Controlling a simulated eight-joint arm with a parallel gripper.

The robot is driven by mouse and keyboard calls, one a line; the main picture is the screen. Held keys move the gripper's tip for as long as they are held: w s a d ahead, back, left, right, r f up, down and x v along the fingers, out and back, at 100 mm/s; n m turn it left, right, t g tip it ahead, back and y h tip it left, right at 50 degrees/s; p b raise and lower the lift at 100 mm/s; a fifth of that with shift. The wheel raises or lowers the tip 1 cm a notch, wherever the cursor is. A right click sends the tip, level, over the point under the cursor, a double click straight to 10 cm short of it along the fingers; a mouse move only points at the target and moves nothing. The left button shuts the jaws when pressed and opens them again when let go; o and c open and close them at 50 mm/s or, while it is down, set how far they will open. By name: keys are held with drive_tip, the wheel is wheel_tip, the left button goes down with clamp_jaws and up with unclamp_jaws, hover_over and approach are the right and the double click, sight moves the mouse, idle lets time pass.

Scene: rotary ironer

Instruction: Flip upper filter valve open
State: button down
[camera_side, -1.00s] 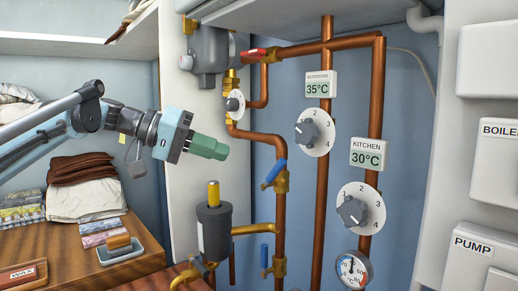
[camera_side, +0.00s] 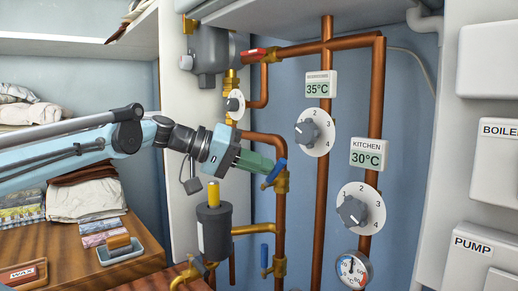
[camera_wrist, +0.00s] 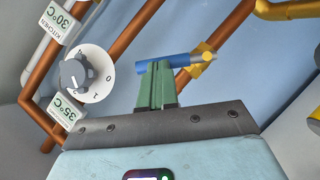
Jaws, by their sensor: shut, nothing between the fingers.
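The upper filter valve has a blue lever (camera_side: 277,171) on a brass body (camera_side: 283,182), on the copper pipe right of the dark filter canister (camera_side: 214,232). The lever slants in the side view. The blue lever (camera_wrist: 182,61) and brass body (camera_wrist: 203,57) also show in the wrist view. My gripper (camera_side: 269,164), with green fingers, is shut and empty, its tips at the lever. In the wrist view my gripper (camera_wrist: 158,66) overlaps the lever's left part and hides some of it. I cannot tell whether they touch.
A lower valve with a blue lever (camera_side: 264,256) sits below on the same pipe. Right stand dials (camera_side: 307,133) and (camera_side: 351,212) on copper pipes. A red-handled valve (camera_side: 253,53) is above. The yellow-topped canister stands below my gripper.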

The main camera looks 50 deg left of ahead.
sight(270, 182)
drive_tip(key=shift+d+f+m+y, duration=0.1)
drive_tip(key=shift+d+m+y, duration=0.2)
drive_tip(key=shift+d+m, duration=0.1)
idle(0.3)
drive_tip(key=m+y, duration=0.1)
drive_tip(key=d+f+m+y, duration=0.1)
drive_tip(key=d+f+m+g+y, duration=0.1)
drive_tip(key=y, duration=0.1)
drive_tip(key=shift+d+f+m, duration=0.1)
drive_tip(key=shift+d+m, duration=0.15)
drive_tip(key=shift+m, duration=0.05)
drive_tip(key=shift+d+f, duration=0.1)
drive_tip(key=shift+f, duration=0.15)
drive_tip(key=shift+a+r, duration=0.3)
drive_tip(key=shift+a, duration=0.5)
drive_tip(key=d+v, duration=0.1)
drive_tip(key=v, duration=1.3)
drive_tip(key=shift+d, duration=0.35)
